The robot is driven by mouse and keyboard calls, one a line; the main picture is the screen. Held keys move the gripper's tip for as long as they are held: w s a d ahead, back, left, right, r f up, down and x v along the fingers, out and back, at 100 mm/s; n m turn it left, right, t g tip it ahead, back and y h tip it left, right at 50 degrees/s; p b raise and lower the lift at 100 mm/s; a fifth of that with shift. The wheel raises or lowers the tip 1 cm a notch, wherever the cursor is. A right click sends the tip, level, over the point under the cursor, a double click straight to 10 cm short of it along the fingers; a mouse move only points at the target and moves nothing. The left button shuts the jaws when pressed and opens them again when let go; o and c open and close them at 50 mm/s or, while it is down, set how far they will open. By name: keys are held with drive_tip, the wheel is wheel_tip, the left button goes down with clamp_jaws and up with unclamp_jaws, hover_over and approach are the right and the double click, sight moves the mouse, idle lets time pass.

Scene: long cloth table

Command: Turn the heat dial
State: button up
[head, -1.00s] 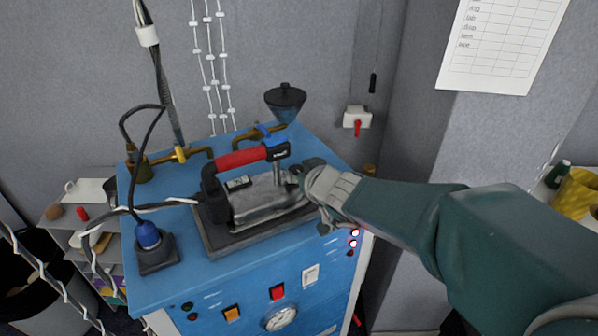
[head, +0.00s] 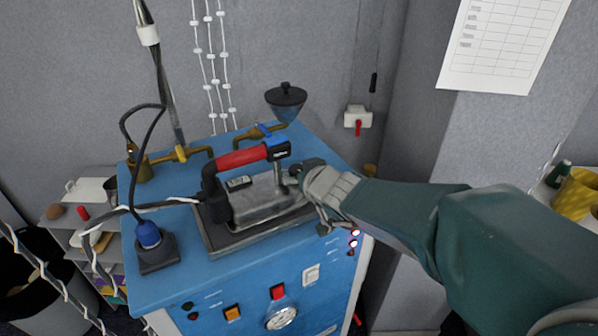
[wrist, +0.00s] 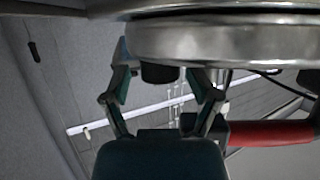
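A clothes iron with a silver body (head: 262,205) and a red handle (head: 240,158) rests on a dark pad on top of a blue station. A small dark knob (head: 296,171) shows at the iron's right end, beside my gripper (head: 312,188). In the wrist view, which looks upside down, a black knob (wrist: 160,73) stands against the silver metal body (wrist: 220,40). My gripper (wrist: 162,82) has one finger on each side of this knob, with small gaps visible. Contact cannot be made out. No marking on the knob is readable. The red handle also shows there (wrist: 270,133).
The blue station (head: 215,285) carries brass pipes, a dark funnel (head: 286,100) and a blue plug socket (head: 150,240). Its front has coloured switches and a round gauge (head: 281,317). A cord runs left from the iron. A wall switch (head: 357,117) is behind.

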drive_tip(key=shift+s+r, duration=0.1)
drive_tip(key=shift+r, duration=0.05)
drive_tip(key=v, duration=0.7)
drive_tip(key=shift+s+d, duration=0.15)
drive_tip(key=shift+s, duration=0.15)
idle(0.4)
